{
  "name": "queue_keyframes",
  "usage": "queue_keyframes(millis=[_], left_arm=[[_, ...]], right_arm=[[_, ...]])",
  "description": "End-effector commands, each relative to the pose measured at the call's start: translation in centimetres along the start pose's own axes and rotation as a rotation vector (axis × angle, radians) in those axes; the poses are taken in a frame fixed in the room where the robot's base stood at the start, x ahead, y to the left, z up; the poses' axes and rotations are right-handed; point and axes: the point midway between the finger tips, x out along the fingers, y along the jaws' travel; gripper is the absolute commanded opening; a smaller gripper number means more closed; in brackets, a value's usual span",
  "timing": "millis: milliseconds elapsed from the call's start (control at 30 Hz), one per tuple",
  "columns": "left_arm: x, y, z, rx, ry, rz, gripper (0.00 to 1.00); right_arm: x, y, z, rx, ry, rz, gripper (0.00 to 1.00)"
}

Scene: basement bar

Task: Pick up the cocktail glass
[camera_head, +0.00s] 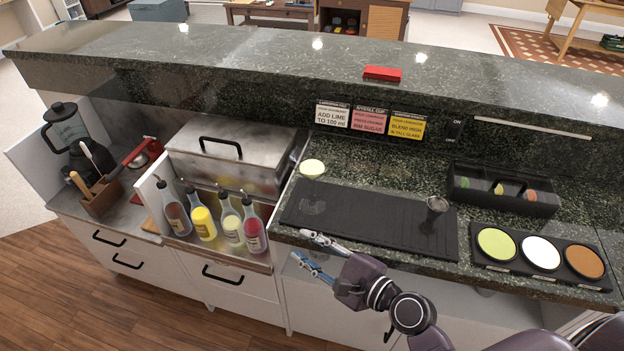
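A faint, clear round shape (312,207) shows on the left part of the black bar mat (365,222). It looks like a clear glass, but its outline is too faint to be sure it is the cocktail glass. A small dark metal cup (437,206) stands near the mat's right end. My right gripper (299,246) is in front of the mat's left front edge, below and slightly left of the clear shape. Its two fingers are spread apart, with nothing seen between them. My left gripper is out of view.
A rimming tray (482,261) and a black garnish caddy (500,190) are right. A raised granite ledge (250,62) runs behind. The mat's middle is clear.

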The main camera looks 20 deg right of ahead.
Motion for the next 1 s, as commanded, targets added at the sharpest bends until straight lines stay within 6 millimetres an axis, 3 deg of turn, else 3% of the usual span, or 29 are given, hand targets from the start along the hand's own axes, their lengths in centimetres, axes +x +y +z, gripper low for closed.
queue_keyframes(millis=[200,400,767,1000], left_arm=[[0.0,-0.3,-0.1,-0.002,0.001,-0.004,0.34],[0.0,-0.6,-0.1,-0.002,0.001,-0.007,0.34],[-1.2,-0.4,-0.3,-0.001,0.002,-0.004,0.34],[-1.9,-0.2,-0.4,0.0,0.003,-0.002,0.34]], right_arm=[[-0.2,-6.1,-0.8,0.47,-0.062,-0.207,0.3],[-0.9,-9.5,-2.2,0.765,-0.115,-0.325,0.3],[2.2,-11.1,-2.1,0.8,-0.124,-0.338,0.3],[5.5,-12.1,-2.0,0.797,-0.124,-0.338,0.3]])
